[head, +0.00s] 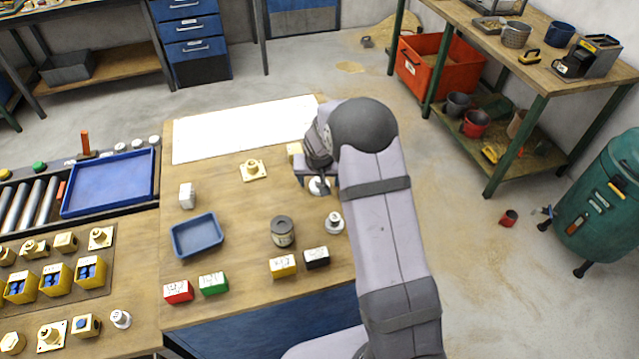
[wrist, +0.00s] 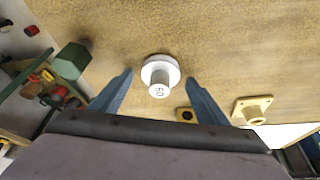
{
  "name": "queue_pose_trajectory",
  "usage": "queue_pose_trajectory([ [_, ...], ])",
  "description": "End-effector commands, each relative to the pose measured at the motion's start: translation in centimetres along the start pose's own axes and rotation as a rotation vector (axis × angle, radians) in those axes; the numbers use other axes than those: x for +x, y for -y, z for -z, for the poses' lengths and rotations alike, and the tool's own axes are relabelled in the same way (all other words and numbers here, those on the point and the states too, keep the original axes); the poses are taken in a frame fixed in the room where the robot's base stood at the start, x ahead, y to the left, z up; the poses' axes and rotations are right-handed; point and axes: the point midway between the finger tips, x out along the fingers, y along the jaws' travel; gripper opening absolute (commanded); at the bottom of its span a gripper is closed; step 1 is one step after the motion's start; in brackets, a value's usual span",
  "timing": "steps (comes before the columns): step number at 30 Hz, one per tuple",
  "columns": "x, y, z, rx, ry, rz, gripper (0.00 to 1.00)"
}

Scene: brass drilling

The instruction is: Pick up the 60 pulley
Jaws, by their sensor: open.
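The 60 pulley (wrist: 160,72) is a white stepped round part with a wide disc and a narrower hub marked with digits that read as 60. In the head view it shows as a pale part (head: 318,186) on the wooden table, partly hidden by my arm. My gripper (head: 317,176) is over it, pointing down. In the wrist view the two blue fingers are open, one on each side of the pulley, with clear gaps; I see no contact. The pulley stands on the table.
A yellow flange (wrist: 252,108), a small yellow block (wrist: 186,115) and a green six-sided block (wrist: 70,61) are around the pulley. A blue tray (head: 197,236) lies left.

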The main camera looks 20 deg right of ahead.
Motion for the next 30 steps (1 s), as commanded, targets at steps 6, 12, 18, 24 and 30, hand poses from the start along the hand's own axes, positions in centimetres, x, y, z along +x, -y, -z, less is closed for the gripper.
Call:
queue_pose_trajectory([
  [6,0.0,0.0,0.0,0.0,0.0,0.0,0.42],
  [12,-0.1,0.0,0.1,0.0,-0.001,0.0,0.2],
  [18,-0.2,0.0,0.1,0.0,-0.002,0.0,0.2],
  [24,-1.6,0.0,0.8,0.001,-0.005,0.0,0.2],
  [30,-4.5,0.0,2.0,0.0,-0.007,0.001,0.2],
])
